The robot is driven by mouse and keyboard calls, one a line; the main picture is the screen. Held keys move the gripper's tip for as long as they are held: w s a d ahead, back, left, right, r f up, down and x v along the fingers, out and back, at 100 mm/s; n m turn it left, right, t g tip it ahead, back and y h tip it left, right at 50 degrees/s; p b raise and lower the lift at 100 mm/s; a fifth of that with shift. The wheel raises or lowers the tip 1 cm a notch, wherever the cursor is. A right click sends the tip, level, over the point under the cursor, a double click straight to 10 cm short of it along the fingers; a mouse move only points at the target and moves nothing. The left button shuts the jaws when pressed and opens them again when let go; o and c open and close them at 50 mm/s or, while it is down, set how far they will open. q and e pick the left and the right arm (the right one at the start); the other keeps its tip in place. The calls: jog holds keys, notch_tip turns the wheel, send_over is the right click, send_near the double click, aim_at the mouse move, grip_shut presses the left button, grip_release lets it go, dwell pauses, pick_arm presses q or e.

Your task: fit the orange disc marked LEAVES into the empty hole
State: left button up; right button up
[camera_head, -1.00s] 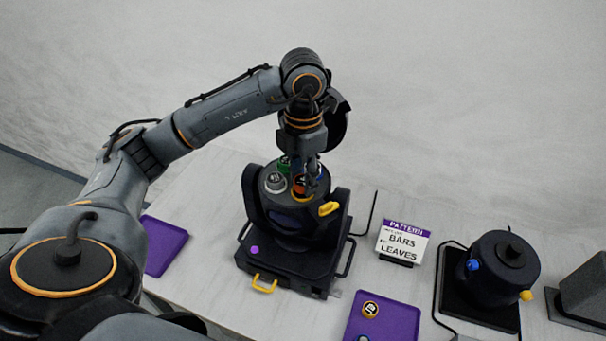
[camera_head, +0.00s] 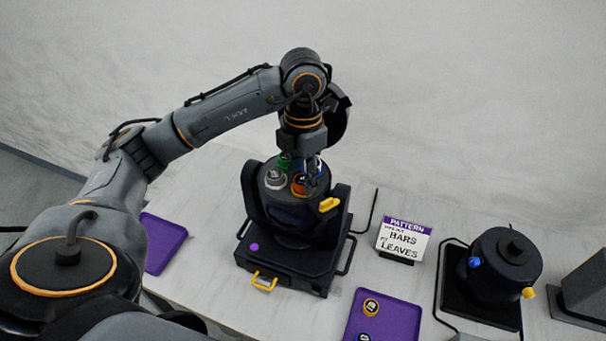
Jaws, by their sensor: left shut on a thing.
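The black par can (camera_head: 296,218) stands on a dark base in the middle of the table. Its round top holds a grey disc (camera_head: 275,179), a green disc (camera_head: 284,161) and a blue disc, which the gripper partly covers. The orange disc (camera_head: 298,186) is at the front right of that top, between the fingers of my left gripper (camera_head: 307,182), which is shut on it. The fingers hide part of the disc and its mark. I cannot tell how deep it sits in its hole. My right gripper is out of view.
A yellow knob (camera_head: 329,205) juts from the can's right side. A sign (camera_head: 403,237) reads PATTERN, BARS, LEAVES. A purple tray (camera_head: 405,320) with discs lies in front, another (camera_head: 163,243) at left. A second can (camera_head: 503,262) stands at right.

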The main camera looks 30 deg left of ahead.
pick_arm(q)
jog(key=shift+f, duration=0.15)
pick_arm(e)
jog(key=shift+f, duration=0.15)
pick_arm(q)
jog(key=o, duration=1)
notch_tip(320, 180, up, 12)
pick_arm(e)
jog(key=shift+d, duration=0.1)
